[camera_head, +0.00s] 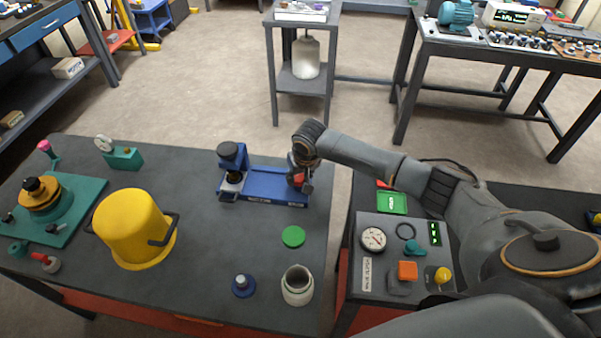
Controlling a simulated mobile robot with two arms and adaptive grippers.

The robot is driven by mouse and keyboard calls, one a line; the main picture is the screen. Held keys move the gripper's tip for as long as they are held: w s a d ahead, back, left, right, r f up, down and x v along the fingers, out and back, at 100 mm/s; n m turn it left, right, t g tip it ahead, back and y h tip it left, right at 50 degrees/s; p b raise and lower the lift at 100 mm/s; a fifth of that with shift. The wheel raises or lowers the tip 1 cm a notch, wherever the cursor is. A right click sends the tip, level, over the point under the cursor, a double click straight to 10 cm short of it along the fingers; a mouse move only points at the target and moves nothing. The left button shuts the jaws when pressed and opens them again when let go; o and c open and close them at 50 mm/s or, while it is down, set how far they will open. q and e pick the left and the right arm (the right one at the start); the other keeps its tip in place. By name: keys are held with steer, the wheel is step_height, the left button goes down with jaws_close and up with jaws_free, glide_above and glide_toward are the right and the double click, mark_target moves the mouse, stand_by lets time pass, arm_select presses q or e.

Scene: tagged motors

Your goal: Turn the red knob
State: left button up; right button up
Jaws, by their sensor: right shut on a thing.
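A blue bench fixture (270,183) stands on the dark table, with an upright post and a black top at its left end. A red knob (307,187) shows at the fixture's right end, mostly hidden by my right gripper (299,178). My right arm reaches in from the right, and its gripper is shut on the red knob, with the fingers pointing down. My left gripper is out of view.
A yellow pot (133,228), green disc (293,236), blue-based part (243,286) and pale jar (297,286) stand on the table (205,285). A control panel (375,275) lies under my right arm. The table's front middle is partly clear.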

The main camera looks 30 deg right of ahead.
steer(key=n+y, duration=0.1)
steer(key=n, duration=0.2)
steer(key=shift+d, duration=0.15)
steer(key=n, duration=0.3)
steer(key=shift+d+f+y+b, duration=0.1)
steer(key=shift+f+y+b, duration=0.05)
steer(key=shift+y+b, duration=0.25)
steer(key=n, duration=0.2)
steer(key=shift+n+g+y+b, duration=0.3)
steer(key=shift+n+b, duration=0.05)
steer(key=shift+n, duration=0.05)
steer(key=o, duration=1.1)
steer(key=shift+o, duration=0.2)
